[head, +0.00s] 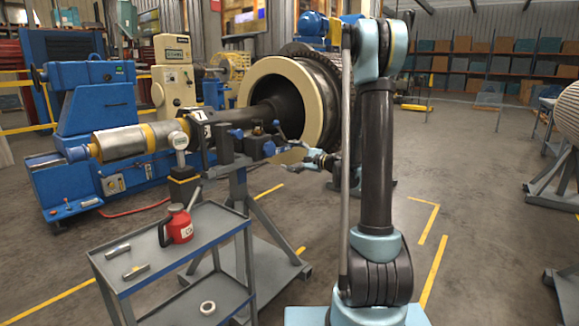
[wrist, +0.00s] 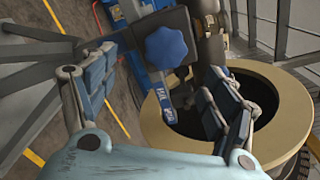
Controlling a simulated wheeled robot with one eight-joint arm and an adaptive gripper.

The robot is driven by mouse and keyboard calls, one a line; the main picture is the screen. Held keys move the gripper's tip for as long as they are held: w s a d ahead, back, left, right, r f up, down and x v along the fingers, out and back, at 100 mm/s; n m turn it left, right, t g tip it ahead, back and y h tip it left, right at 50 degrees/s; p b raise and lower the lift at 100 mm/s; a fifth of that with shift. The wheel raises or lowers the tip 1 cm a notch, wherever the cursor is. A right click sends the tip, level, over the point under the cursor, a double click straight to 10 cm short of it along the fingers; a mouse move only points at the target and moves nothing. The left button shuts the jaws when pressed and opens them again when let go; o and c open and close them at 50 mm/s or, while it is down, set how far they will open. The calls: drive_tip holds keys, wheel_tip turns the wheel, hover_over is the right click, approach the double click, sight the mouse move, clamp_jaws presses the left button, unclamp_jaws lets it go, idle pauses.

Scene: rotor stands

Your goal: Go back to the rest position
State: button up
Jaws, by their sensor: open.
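My gripper (head: 288,142) is held out to the left of my arm, beside the stand head and in front of the large ring-shaped rotor end. In the wrist view my gripper (wrist: 158,95) has its two padded fingers spread wide apart, with nothing held between them. A blue star-shaped knob (wrist: 166,47) on the dark stand clamp shows beyond the gap. A blue lever (wrist: 158,104) with white lettering lies below the knob, also seen between the fingers. Whether a finger touches the stand cannot be told.
The rotor's cream ring (head: 253,90) is close behind my gripper; it also fills the lower right of the wrist view (wrist: 290,125). The grey stand (head: 240,195) and a cart (head: 150,283) with a red can (head: 179,226) stand left.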

drive_tip(key=s+d+f+n+g+h, duration=0.1)
drive_tip(key=s+f+n+g+h, duration=0.2)
drive_tip(key=s, duration=0.7)
drive_tip(key=s+d+n+g+h, duration=0.15)
drive_tip(key=s+n, duration=0.35)
drive_tip(key=s, duration=0.6)
drive_tip(key=s+d+f+n+g+h, duration=0.1)
drive_tip(key=s+d+f+n+h, duration=0.1)
drive_tip(key=s+d, duration=0.3)
drive_tip(key=s+d+f+n+g+h, duration=0.1)
drive_tip(key=s+d+f+h, duration=0.3)
drive_tip(key=s, duration=0.6)
drive_tip(key=s+d+f+n+g+h, duration=0.2)
drive_tip(key=s+d+f+n+h, duration=0.1)
drive_tip(key=s+d, duration=0.3)
drive_tip(key=shift+s+f, duration=0.5)
drive_tip(key=shift+s, duration=0.6)
drive_tip(key=shift+h, duration=0.25)
drive_tip(key=shift+w+f, duration=0.2)
drive_tip(key=shift+w, duration=0.2)
